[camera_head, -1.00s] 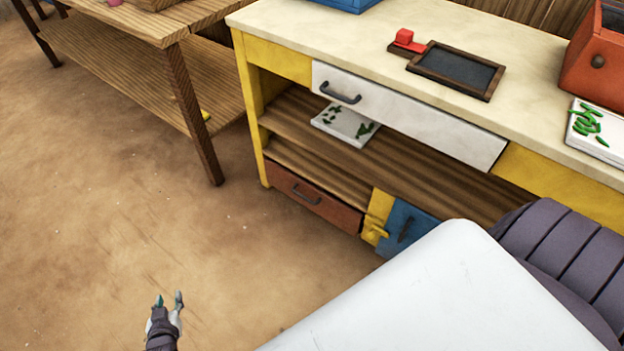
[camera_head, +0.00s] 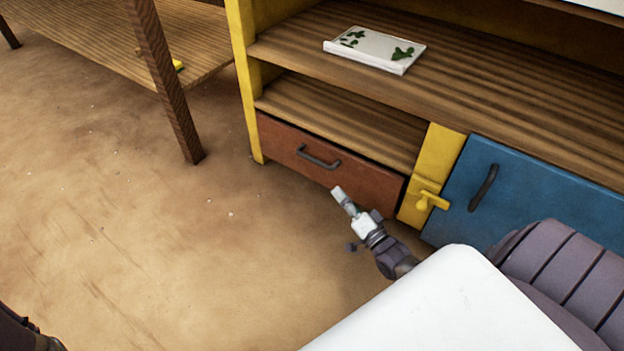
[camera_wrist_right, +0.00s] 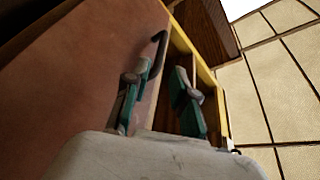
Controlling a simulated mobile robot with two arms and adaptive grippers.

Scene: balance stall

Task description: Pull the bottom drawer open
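The bottom drawer (camera_head: 350,178) has a red-brown front with a dark bar handle (camera_head: 318,157). It sits low at the left of the yellow-framed counter and looks shut. My right gripper (camera_head: 340,195) is just in front of and below the drawer front, right of the handle. In the right wrist view its two teal fingers (camera_wrist_right: 160,100) are spread apart with nothing between the tips. The handle (camera_wrist_right: 158,52) shows there beyond the left finger, against the drawer front (camera_wrist_right: 90,70). My left gripper is not in view.
A blue door (camera_head: 540,195) with a dark handle and a yellow latch (camera_head: 430,200) are right of the drawer. A white tray with green leaves (camera_head: 375,48) lies on the shelf above. A wooden table leg (camera_head: 165,85) stands to the left. The dirt floor before the drawer is clear.

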